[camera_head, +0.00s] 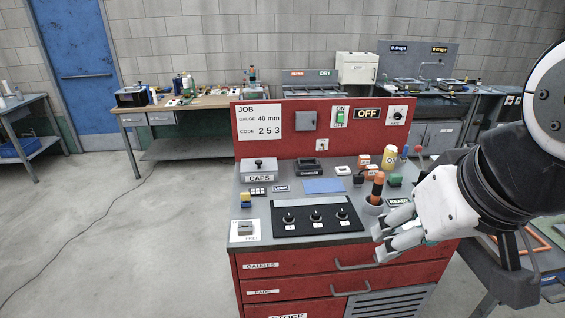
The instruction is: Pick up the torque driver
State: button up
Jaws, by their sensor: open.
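An upright tool with an orange and black handle (377,186) stands in a grey cup (373,206) at the right of the red workbench's grey top (270,190); it looks like the torque driver, though no label on it is readable. My gripper (382,240) comes in from the right. It is open and empty, its fingers pointing left above the bench's front right edge. The fingertips are in front of and below the cup in the picture, apart from the tool. My gripper hides part of the bench's right corner.
A black panel with several knobs (303,219) lies left of the cup. A CAPS box (259,170) is at the left. The red back panel (350,140) rises behind.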

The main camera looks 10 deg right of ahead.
aim_at(380, 177)
jog(key=i+l, duration=0.25)
jog(key=l, duration=0.15)
jog(key=i+l, duration=0.55)
jog(key=l, duration=0.2)
